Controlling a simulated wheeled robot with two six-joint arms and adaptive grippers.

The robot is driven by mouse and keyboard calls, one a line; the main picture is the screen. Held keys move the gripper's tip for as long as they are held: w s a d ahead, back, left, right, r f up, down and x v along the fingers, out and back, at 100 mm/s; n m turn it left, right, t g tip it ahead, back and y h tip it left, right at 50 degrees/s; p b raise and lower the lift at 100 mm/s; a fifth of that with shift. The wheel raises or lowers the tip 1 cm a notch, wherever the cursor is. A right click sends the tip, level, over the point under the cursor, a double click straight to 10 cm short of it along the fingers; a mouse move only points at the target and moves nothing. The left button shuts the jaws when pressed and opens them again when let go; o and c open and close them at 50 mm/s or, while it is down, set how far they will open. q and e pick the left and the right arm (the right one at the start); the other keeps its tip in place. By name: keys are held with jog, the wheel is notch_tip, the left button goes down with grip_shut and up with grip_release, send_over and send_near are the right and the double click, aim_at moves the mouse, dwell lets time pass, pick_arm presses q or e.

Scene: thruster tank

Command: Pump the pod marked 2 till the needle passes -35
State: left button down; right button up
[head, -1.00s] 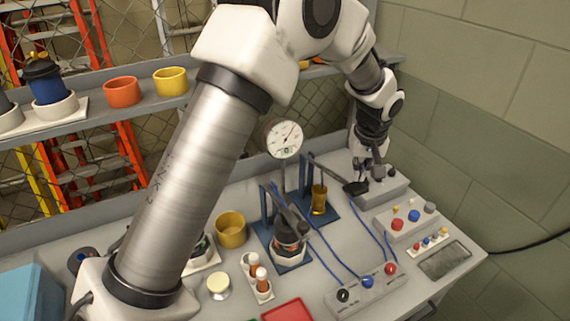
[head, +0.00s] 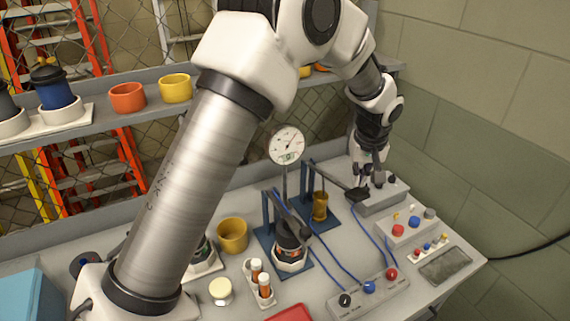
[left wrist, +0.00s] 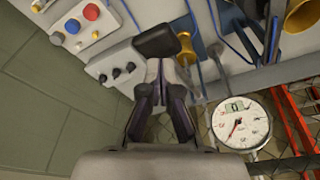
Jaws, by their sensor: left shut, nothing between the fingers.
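The gauge (head: 287,145) is a white dial on a post behind two blue pump stands. Its needle shows but the numbers are too small to read. It also shows in the left wrist view (left wrist: 240,122). The far stand holds a brass pod (head: 320,205); its lever ends in a black pad (head: 358,194). The near stand holds a dark and orange pod (head: 288,246) under its own lever. I cannot read a 2 on either pod. My left gripper (head: 371,184) is shut and empty, close to the black pad (left wrist: 158,40); contact is unclear. My right gripper is out of view.
A grey box with knobs (head: 380,199) stands under my left gripper. A hose panel (head: 367,291) with coloured ports lies in front. A yellow cup (head: 232,235) and a vial rack (head: 259,284) stand left of the near stand. My left arm crosses the view.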

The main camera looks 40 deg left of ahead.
pick_arm(q)
jog(key=shift+w+f, duration=0.15)
jog(key=shift+w, duration=0.1)
jog(key=shift+s+f+b, duration=0.15)
jog(key=shift+f+b, duration=0.25)
jog(key=shift+f, duration=0.15)
jog(key=s+d+f+b+x, duration=0.1)
jog(key=s+d+b+x, duration=0.1)
jog(key=b+x, duration=0.75)
jog(key=r+p, duration=0.3)
jog(key=p, duration=0.1)
jog(key=r+p, duration=0.4)
jog(key=p, duration=0.1)
jog(key=r+p, duration=0.4)
jog(key=shift+w+a+r, duration=0.2)
jog(key=shift+w+a, duration=0.05)
jog(key=shift+a, duration=0.1)
jog(key=shift+f, duration=0.15)
jog(key=shift+w, duration=0.1)
